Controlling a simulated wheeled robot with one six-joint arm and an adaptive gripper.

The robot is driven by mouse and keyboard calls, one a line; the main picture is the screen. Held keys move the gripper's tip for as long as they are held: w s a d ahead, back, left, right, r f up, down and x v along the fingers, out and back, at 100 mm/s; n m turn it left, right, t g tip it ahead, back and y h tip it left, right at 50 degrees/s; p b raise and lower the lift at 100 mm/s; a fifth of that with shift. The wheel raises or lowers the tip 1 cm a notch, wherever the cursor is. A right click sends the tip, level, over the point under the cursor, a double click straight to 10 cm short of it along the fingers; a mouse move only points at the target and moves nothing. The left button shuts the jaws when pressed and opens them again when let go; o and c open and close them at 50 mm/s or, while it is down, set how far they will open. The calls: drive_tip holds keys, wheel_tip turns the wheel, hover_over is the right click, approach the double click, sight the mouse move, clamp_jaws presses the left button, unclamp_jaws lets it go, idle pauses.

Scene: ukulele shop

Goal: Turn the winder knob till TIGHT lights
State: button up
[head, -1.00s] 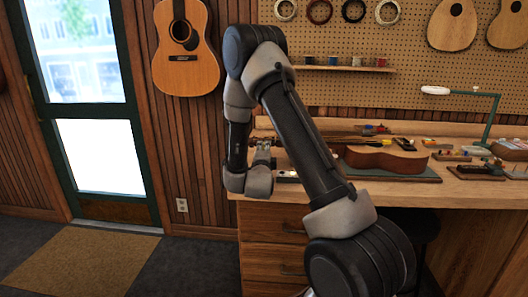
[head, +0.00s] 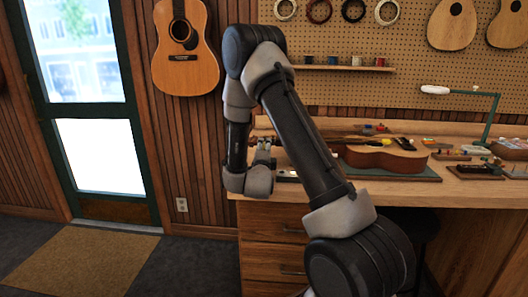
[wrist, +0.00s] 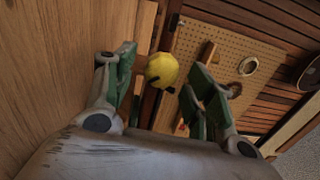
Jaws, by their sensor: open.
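A yellow round knob (wrist: 161,69) with a dark mark shows in the wrist view. It lies between the green-padded fingers of my gripper (wrist: 160,74), which is open. A gap shows on the knob's right side; whether either finger touches it, I cannot tell. In the head view my gripper (head: 263,152) is small, at the left end of the workbench, partly behind my own arm. The knob cannot be made out there. A small pale-spotted panel (head: 287,176) sits on the bench beside my arm; I cannot read any TIGHT light.
The wooden workbench (head: 400,197) carries a guitar body (head: 385,158) on a green mat and a green lamp (head: 490,118) farther right. A guitar (head: 186,50) hangs on the wall. The floor by the door (head: 100,160) is clear, with a tan mat (head: 85,258).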

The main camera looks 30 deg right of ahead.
drive_tip(key=v, duration=1.2)
drive_tip(key=shift+w+r+n+g+y, duration=0.3)
drive_tip(key=shift+w+g+y, duration=0.1)
drive_tip(key=shift+w, duration=0.1)
drive_tip(key=s+a+r+n+g+y, duration=0.45)
drive_tip(key=a+r+n+y, duration=0.35)
drive_tip(key=n, duration=0.5)
drive_tip(key=s+d+r+n+g, duration=0.1)
drive_tip(key=s+r+n+g, duration=0.1)
drive_tip(key=s, duration=0.6)
drive_tip(key=s+d+r+n+g, duration=0.1)
drive_tip(key=s+d+n+g, duration=0.1)
drive_tip(key=s+n, duration=0.3)
drive_tip(key=s+d+r+n+g+y, duration=0.1)
drive_tip(key=s+n, duration=0.3)
drive_tip(key=s, duration=0.8)
drive_tip(key=shift+s+d+r+g, duration=0.15)
drive_tip(key=shift+d+r+g, duration=0.5)
drive_tip(key=shift+r, duration=0.2)
